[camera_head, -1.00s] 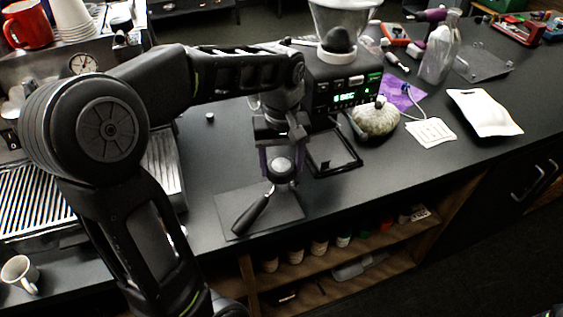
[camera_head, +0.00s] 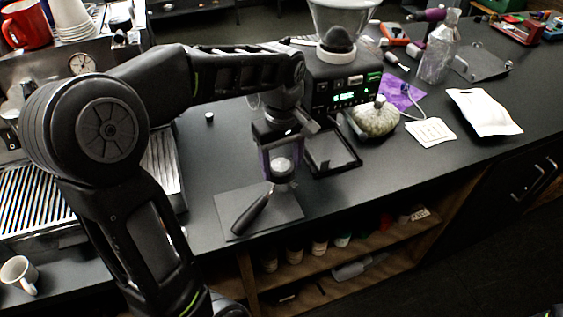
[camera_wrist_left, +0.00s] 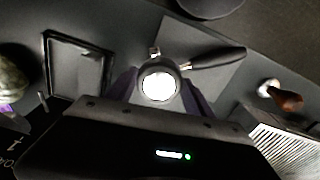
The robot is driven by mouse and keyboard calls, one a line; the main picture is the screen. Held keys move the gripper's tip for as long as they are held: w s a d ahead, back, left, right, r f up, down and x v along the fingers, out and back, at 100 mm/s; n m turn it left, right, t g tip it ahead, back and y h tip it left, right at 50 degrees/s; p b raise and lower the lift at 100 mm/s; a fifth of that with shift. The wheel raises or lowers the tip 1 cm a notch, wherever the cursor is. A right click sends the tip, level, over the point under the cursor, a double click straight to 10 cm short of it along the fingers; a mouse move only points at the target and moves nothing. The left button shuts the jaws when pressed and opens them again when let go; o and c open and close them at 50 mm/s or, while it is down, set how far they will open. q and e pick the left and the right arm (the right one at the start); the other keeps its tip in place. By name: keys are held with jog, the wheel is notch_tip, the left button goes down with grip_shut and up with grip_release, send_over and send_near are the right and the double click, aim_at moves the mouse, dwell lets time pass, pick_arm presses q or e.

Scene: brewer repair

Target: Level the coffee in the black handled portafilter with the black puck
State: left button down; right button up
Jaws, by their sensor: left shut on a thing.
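The black handled portafilter lies on a dark mat (camera_head: 230,203), its handle (camera_head: 250,214) toward the lower left; in the left wrist view the handle (camera_wrist_left: 218,58) points right. My left gripper (camera_head: 281,165) points down over the portafilter's head, its purple fingers on both sides of a round piece with a bright, shiny top, which I take to be the puck (camera_wrist_left: 158,86). The gripper is shut on it. The puck sits at the basket; its contact with the coffee is hidden, and so is the coffee. My right gripper is not in view.
A grinder (camera_head: 345,90) with a lit display stands behind the gripper, with a black square tray (camera_head: 333,165) beside the mat. A grey-green gourd-like object (camera_head: 376,118) is right of it. The espresso machine's drip grate (camera_head: 45,205) is left. The counter's front right is clear.

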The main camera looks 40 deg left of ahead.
pick_arm(q)
jog(key=shift+n, duration=0.8)
jog(key=shift+w+n, duration=0.1)
jog(key=shift+n, duration=0.6)
jog(key=shift+m, duration=0.7)
jog(key=shift+m, duration=0.7)
